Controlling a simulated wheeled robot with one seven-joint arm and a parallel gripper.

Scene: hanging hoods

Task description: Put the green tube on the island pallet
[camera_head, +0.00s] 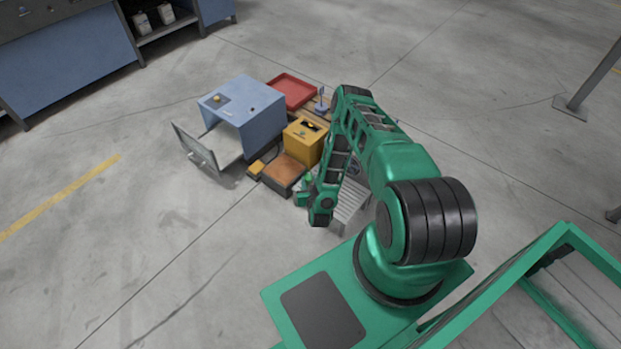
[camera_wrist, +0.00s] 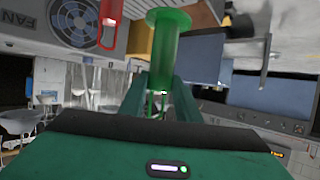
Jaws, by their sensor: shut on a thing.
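The green tube (camera_wrist: 165,55), with a wide flanged end, stands between the fingers of my gripper (camera_wrist: 160,98) in the wrist view. My gripper is shut on it. In the head view, my gripper (camera_head: 303,192) is partly hidden by my arm, beside the brown-topped box, and a bit of green shows there. Wooden slats (camera_head: 318,114), apparently the island pallet, show between the red tray and the yellow box. The rest of the pallet is hidden under the things on it.
A blue cabinet (camera_head: 241,112) has its door (camera_head: 195,148) hanging open at the left. A red tray (camera_head: 292,90), a yellow box (camera_head: 305,140) and a brown-topped box (camera_head: 284,170) crowd together. A light slatted surface (camera_head: 350,203) lies beside my arm. The floor at left is clear.

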